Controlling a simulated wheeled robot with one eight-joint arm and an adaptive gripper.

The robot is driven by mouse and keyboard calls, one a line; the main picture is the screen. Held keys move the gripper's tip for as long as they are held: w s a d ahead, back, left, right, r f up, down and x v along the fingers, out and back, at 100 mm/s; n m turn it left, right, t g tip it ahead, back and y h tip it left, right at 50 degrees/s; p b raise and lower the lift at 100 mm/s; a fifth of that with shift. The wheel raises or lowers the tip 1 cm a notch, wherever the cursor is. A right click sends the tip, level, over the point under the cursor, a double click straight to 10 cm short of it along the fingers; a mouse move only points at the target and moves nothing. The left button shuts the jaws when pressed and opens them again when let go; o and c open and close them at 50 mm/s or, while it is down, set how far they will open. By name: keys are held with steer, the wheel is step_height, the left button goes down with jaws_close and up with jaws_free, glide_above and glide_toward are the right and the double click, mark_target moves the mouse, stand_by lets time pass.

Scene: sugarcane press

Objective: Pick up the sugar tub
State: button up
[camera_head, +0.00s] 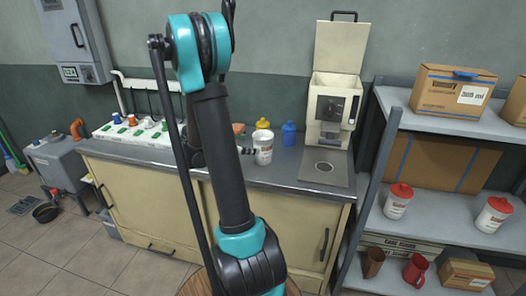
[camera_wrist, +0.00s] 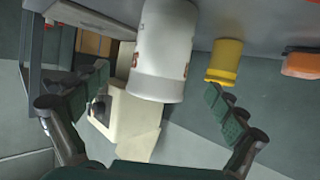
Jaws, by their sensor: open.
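A white tub (camera_head: 263,149) with reddish print, which I take to be the sugar tub, stands upright on the counter. In the wrist view the tub (camera_wrist: 163,55) shows large and upside down, between the spread fingers of my gripper (camera_wrist: 156,82). My gripper is open. Its fingers lie to either side of the tub in that picture, with gaps and no clear contact. In the head view my arm hides most of the gripper, just left of the tub.
A yellow bottle (camera_head: 262,124) and a blue bottle (camera_head: 288,133) stand behind the tub. A cream machine (camera_head: 333,105) is to the right on the counter (camera_head: 290,172). Red-lidded tubs (camera_head: 398,200) are on the shelf. The yellow bottle (camera_wrist: 226,62) is near the right finger.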

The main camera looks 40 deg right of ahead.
mark_target(270, 146)
steer(key=x, duration=1.1)
steer(key=shift+w+f, duration=0.1)
steer(key=shift+f, duration=0.05)
steer(key=c, duration=1.8)
